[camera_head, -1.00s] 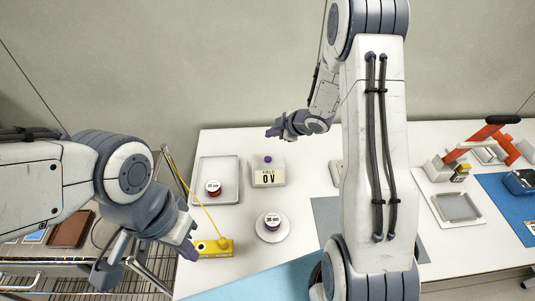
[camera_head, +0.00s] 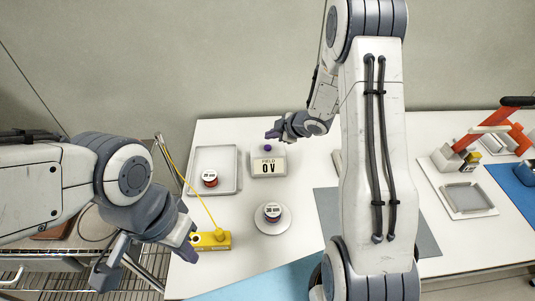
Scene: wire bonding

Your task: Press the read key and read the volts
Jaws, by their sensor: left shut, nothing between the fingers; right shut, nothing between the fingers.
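The field meter (camera_head: 268,168) is a pale box on the white table, its front reading "FIELD 0 V". A purple knob-like key (camera_head: 266,148) stands on its top. My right gripper (camera_head: 271,135) is shut and empty, just above and behind the key in the picture; I cannot tell whether they touch. My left gripper (camera_head: 189,254) is shut and empty at the table's left edge, beside the yellow block (camera_head: 212,240). A yellow cord runs up from that block towards the back left.
A grey tray (camera_head: 230,158) holds a red spool (camera_head: 210,178). A "30 um" spool (camera_head: 272,212) sits on a round white stand (camera_head: 272,228). My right arm hides the table's middle. A red-handled device (camera_head: 490,135) and a framed plate (camera_head: 466,198) stand at right.

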